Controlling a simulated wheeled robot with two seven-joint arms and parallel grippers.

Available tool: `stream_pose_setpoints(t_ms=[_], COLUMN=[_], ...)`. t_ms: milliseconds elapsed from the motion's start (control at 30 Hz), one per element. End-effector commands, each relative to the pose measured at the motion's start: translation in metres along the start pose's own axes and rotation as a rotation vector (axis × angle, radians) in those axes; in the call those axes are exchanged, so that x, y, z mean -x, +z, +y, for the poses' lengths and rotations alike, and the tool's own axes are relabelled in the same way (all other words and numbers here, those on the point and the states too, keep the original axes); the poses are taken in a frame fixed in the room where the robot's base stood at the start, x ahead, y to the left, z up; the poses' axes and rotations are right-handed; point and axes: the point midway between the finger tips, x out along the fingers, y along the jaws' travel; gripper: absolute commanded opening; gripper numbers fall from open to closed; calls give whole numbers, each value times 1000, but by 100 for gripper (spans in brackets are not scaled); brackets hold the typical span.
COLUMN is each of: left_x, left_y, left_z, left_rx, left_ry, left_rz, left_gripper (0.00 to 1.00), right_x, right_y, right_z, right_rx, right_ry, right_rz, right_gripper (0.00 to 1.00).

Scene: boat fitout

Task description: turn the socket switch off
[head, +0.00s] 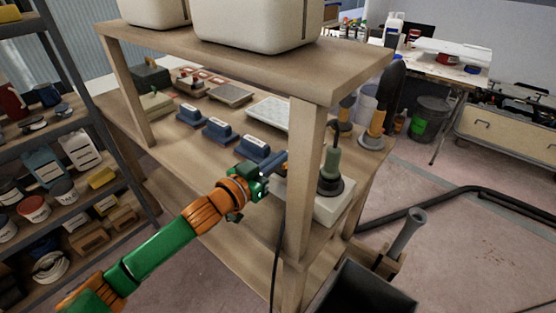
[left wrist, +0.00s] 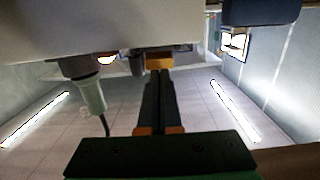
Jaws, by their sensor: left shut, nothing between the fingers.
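A pale box (head: 335,209), which looks like the socket, sits at the near right end of the shelf unit's middle board, partly behind the front post. A grey-green plug-like part with a dark round base (head: 330,170) stands on it. My left gripper (head: 278,160) is shut and empty, left of the post beside the box's left part. In the left wrist view, the shut fingers (left wrist: 160,72) reach close to the underside or edge of a large pale body (left wrist: 130,28). A grey-green plug with a dark cord (left wrist: 90,94) shows left of them. I cannot make out the switch or any contact.
Several blue blocks (head: 219,130) stand in a row left of my gripper. The wooden post (head: 302,180) is close on the right. A top board (head: 250,58) with pale bins lies above. A dark cord (head: 277,245) hangs in front.

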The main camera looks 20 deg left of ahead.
Motion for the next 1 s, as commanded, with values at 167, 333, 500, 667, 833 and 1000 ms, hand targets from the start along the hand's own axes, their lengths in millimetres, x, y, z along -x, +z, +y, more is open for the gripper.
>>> stream_pose_setpoints(t_ms=[167, 333, 500, 667, 833, 1000], left_x=[2, 2, 3, 9, 9, 9], left_y=[6, 6, 20, 27, 27, 26], left_z=[0, 0, 0, 0, -1, -1], left_rx=[1, 1, 4, 8, 1, 1], left_ry=[-1, -1, 1, -4, -2, -2], left_rz=[0, 0, 37, 114, 115, 116], left_gripper=[0, 0, 0, 0, 0, 0], right_x=[0, 0, -21, -29, -30, -29], right_y=[0, 0, 2, 2, 5, 2], right_z=[1, 2, 2, 2, 1, 2], right_rx=[0, 1, 1, 1, 1, 1], right_ry=[1, 2, 3, 3, 3, 3], right_rz=[0, 0, 0, 2, -4, 1], right_gripper=[0, 0, 0, 0, 0, 0])
